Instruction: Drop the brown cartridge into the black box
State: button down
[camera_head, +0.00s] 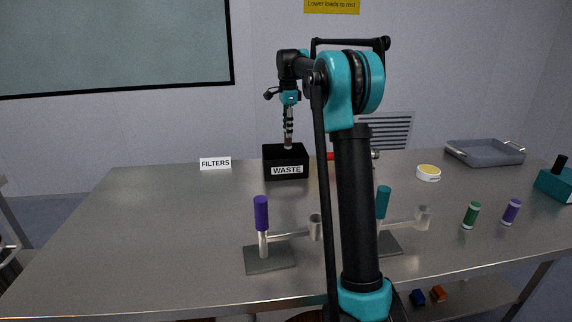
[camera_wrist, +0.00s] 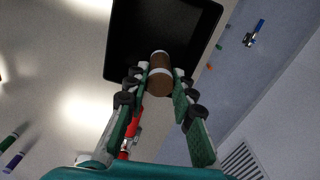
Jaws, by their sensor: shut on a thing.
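The black box (camera_head: 286,171) labelled WASTE stands toward the back of the steel table. In the wrist view its dark opening (camera_wrist: 135,35) fills the upper middle. My gripper (camera_wrist: 160,73) is shut on the brown cartridge (camera_wrist: 160,83), which has pale bands. One finger lies on each side of it. In the head view my gripper (camera_head: 289,118) points down over the box, with the cartridge's lower end at about the height of the box's rim. I cannot tell whether that end is inside the opening.
A FILTERS sign (camera_head: 215,163) stands left of the box. A red tool (camera_head: 333,156) lies just right of it. Purple-handled (camera_head: 261,215) and teal-handled (camera_head: 383,203) stands are nearer. Green (camera_head: 471,215) and purple (camera_head: 511,212) cartridges stand right. The table's left side is clear.

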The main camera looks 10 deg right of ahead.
jog(key=shift+f, duration=1.9)
jog(key=c, duration=1.2)
grip_release()
jog(key=shift+r, duration=0.1)
notch_tip(320, 180, up, 12)
jog(key=shift+f, duration=0.1)
jog(key=shift+s, duration=0.1)
